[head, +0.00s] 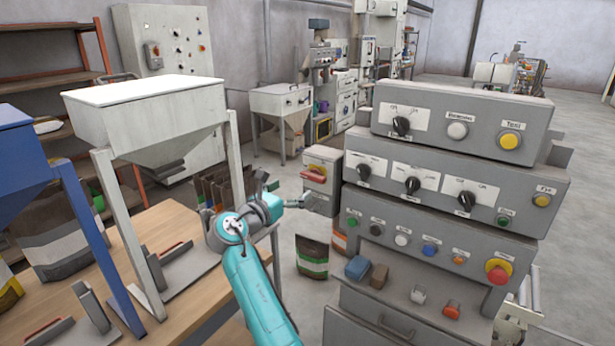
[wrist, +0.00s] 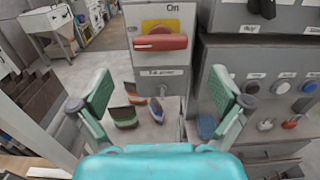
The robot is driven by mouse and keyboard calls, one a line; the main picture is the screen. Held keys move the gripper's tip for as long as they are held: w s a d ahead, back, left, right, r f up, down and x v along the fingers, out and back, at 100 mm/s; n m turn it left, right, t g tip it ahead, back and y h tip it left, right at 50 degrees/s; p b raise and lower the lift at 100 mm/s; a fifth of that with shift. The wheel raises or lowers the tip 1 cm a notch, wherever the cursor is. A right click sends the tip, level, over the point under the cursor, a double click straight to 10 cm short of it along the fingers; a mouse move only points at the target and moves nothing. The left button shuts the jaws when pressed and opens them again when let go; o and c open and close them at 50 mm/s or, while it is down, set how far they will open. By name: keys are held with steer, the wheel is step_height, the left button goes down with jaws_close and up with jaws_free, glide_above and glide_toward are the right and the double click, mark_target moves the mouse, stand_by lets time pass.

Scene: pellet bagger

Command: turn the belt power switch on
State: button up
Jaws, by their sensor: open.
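The belt power switch is a grey box with a red handle (head: 314,174) on a yellow plate, left of the grey control panel. In the wrist view the red handle (wrist: 160,42) lies horizontal. The word "On" shows above it, and a small label below it seems to read "Belt power". My gripper (head: 302,200) is in front of the box, apart from the handle. In the wrist view my gripper (wrist: 160,90) is open and empty, its two teal-padded fingers spread wide below the handle.
The stepped control panel (head: 455,170) with knobs and buttons stands close on the right. A pellet bag (head: 312,257) stands on the floor below the switch. A wooden table (head: 200,225) with a grey hopper (head: 150,115) is at the left.

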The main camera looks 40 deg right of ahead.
mark_target(311, 177)
steer(key=x, duration=1)
steer(key=shift+d+f, duration=0.1)
steer(key=c, duration=0.9)
